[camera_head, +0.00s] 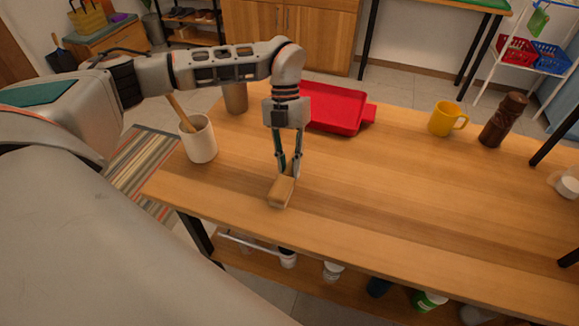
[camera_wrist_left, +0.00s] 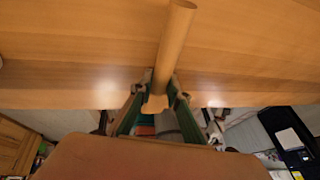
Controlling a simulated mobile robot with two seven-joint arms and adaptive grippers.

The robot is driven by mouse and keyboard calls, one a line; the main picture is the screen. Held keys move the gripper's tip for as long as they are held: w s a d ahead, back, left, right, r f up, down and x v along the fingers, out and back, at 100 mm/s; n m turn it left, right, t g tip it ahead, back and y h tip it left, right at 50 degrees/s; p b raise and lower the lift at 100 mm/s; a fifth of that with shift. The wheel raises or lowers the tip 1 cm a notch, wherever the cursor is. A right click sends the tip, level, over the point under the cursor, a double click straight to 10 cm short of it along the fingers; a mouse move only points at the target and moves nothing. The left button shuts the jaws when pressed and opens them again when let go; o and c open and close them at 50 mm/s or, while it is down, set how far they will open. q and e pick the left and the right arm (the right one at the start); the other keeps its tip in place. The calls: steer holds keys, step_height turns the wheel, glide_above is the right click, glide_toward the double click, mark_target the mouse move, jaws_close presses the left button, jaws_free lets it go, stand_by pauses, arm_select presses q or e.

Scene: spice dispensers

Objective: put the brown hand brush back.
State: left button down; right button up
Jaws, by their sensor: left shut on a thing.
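The brown hand brush (camera_head: 281,191) is held at the tips of my left gripper (camera_head: 287,174), low over the front part of the wooden table (camera_head: 400,190). I cannot tell whether it touches the tabletop. In the left wrist view the brush's light brown handle (camera_wrist_left: 174,45) sticks out from between the green-padded fingers of the left gripper (camera_wrist_left: 158,103). The bristles cannot be made out. My right gripper is not in view.
A white cup (camera_head: 199,143) with a wooden stick stands left of my gripper, and a brown cup (camera_head: 235,98) behind it. A red tray (camera_head: 337,108) lies behind the gripper. A yellow mug (camera_head: 443,119) and a dark pepper mill (camera_head: 502,120) stand right. The table's middle is clear.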

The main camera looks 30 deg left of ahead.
arm_select(q)
steer(key=shift+f, duration=0.25)
steer(key=shift+r, duration=0.1)
steer(key=shift+f, duration=0.2)
steer(key=c, duration=1.9)
jaws_free()
steer(key=shift+r, duration=0.25)
steer(key=v, duration=1.2)
steer(key=shift+p, duration=0.35)
steer(key=shift+f, duration=0.1)
